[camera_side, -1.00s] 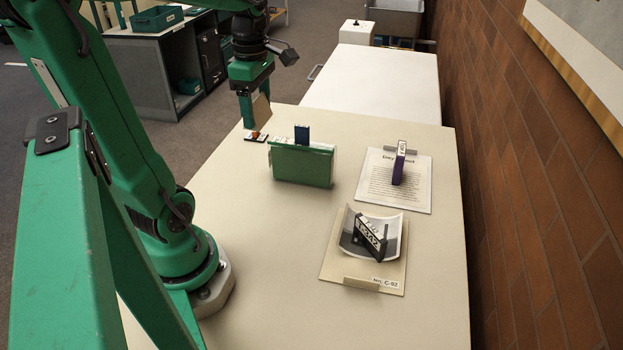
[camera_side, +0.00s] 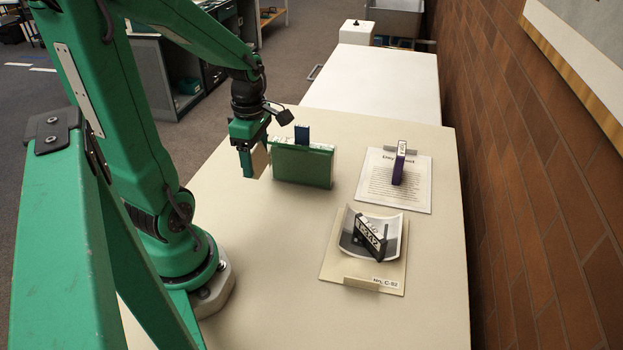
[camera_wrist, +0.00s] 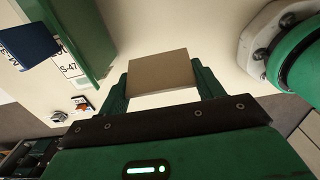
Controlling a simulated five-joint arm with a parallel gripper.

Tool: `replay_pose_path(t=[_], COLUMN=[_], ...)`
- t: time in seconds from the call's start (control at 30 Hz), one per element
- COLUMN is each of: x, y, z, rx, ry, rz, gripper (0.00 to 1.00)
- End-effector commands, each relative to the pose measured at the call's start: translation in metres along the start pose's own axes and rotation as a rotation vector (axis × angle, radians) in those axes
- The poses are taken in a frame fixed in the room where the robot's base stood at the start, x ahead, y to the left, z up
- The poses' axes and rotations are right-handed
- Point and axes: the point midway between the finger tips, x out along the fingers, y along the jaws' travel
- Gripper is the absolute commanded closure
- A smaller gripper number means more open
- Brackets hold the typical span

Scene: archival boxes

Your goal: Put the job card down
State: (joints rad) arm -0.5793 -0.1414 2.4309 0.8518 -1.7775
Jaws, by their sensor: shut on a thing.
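My gripper (camera_side: 251,162) is shut on the job card (camera_side: 260,160), a flat tan piece, and holds it above the cream table left of the green box. In the wrist view the card (camera_wrist: 160,70) spans the space between the two green fingers (camera_wrist: 160,88). Its face looks plain there. The side view does not settle how far its lower edge is from the table.
The green box (camera_side: 302,168), with a dark blue piece (camera_side: 301,134) upright at it, stands right of my gripper. A purple block (camera_side: 398,164) stands on a printed sheet (camera_side: 385,196). A black block (camera_side: 371,239) rests on a curled photo (camera_side: 393,228).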

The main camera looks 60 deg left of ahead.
Motion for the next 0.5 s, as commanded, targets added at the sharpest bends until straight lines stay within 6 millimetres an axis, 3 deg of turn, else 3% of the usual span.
replay_pose_path(t=[0.5], x=[0.013], y=[0.004], z=[-0.012], rx=[-0.004], ry=[0.000], rz=[-0.001], gripper=[0.55])
